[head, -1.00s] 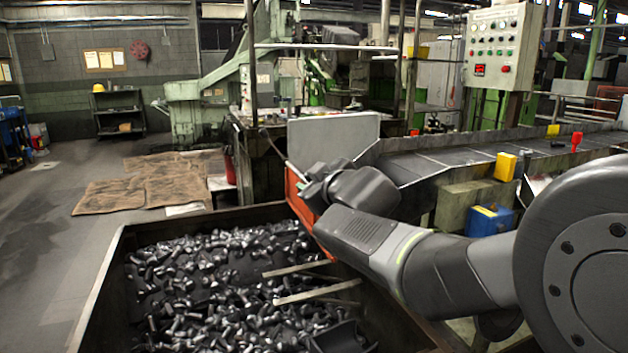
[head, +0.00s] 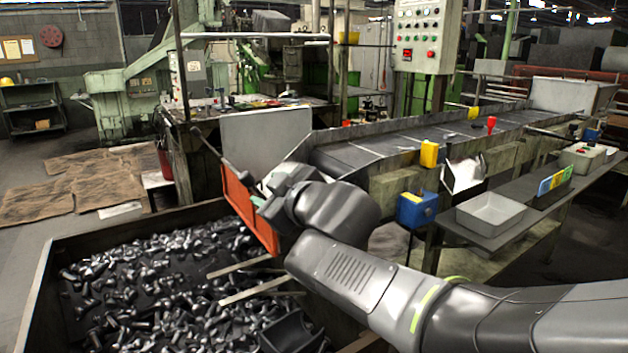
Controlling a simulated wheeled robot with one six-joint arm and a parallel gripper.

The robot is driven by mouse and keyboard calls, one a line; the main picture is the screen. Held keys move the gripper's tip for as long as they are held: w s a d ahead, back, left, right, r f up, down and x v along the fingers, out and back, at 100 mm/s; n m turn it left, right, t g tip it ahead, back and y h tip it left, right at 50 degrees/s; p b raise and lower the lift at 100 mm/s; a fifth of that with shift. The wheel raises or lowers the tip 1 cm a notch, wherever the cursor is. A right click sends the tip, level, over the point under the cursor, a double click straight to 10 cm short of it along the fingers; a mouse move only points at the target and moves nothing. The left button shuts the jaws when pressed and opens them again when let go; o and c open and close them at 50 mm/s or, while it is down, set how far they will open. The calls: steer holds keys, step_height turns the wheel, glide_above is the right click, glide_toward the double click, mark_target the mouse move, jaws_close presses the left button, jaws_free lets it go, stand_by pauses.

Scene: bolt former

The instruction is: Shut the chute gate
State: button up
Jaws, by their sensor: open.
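The chute gate (head: 247,207) is an orange-red plate at the near end of the chute, above the bin's right rear side. A thin lever (head: 212,148) with a dark knob rises from it toward the upper left. The chute (head: 400,147) is a long grey trough running to the right. My gripper (head: 268,194) is open and close to the right side of the orange plate, fingers pointing left. I cannot tell whether it touches the plate. My wrist hides part of the chute mouth behind it.
A bin (head: 40,300) full of dark bolts lies below the gate, with bars across it. A grey upright panel (head: 265,138) stands behind the gate. A side table (head: 500,238) with a grey tray (head: 492,214) is at right. Floor is open at left.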

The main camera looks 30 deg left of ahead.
mark_target(250, 184)
steer(key=p+v, duration=0.1)
steer(key=v, duration=0.2)
steer(key=shift+a+f, duration=0.15)
stand_by(0.5)
steer(key=b+x, duration=0.6)
steer(key=x, duration=0.7)
steer(key=shift+w+a, duration=0.15)
steer(key=shift+a, duration=0.1)
steer(key=shift+d, duration=0.1)
